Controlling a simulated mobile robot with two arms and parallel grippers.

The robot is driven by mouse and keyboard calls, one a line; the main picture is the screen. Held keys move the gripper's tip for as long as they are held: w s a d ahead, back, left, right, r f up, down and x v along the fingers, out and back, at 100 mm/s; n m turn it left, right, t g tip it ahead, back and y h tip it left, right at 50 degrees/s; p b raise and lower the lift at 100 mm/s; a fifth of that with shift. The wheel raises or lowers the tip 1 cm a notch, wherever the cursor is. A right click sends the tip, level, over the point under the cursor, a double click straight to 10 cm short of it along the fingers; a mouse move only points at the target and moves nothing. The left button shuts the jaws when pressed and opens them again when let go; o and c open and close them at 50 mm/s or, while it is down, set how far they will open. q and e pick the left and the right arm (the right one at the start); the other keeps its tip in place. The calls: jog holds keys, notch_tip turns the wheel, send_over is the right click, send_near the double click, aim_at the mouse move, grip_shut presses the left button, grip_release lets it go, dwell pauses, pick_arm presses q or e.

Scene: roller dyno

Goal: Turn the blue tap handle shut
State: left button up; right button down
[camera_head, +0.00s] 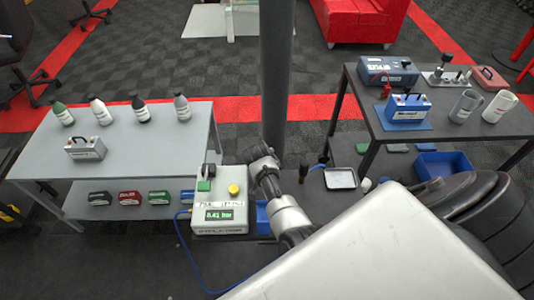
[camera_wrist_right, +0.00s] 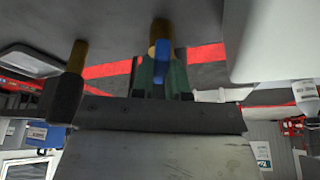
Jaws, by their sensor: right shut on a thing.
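The blue tap handle (camera_wrist_right: 163,60) shows in the right wrist view, on a brass fitting (camera_wrist_right: 158,32). My right gripper (camera_wrist_right: 163,82) has its dark green fingers on either side of the blue handle and is shut on it. In the head view my right arm reaches up to the middle, beside the grey post, and hides the handle and the fingertips. A grey pressure box (camera_head: 219,212) with a lit display reading 0.41 bar stands left of the arm. My left gripper is in neither view.
A second brass fitting with a black handle (camera_wrist_right: 66,90) is close to my right gripper. A grey table (camera_head: 120,160) with bottles stands left, a dark table (camera_head: 400,131) with tools right. A blue hose (camera_head: 192,262) runs along the floor. A grey post (camera_head: 277,80) stands in the middle.

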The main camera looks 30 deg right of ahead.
jog(key=m, duration=0.2)
jog(key=m+g+b, duration=0.1)
jog(key=shift+w+f+m+h, duration=0.1)
jog(key=shift+f+m+h, duration=0.05)
jog(key=shift+m+h, duration=0.2)
jog(key=shift+m+g+b, duration=1.1)
jog(key=shift+m+b, duration=0.3)
jog(key=shift+m, duration=0.85)
jog(key=c, duration=1.1)
grip_release()
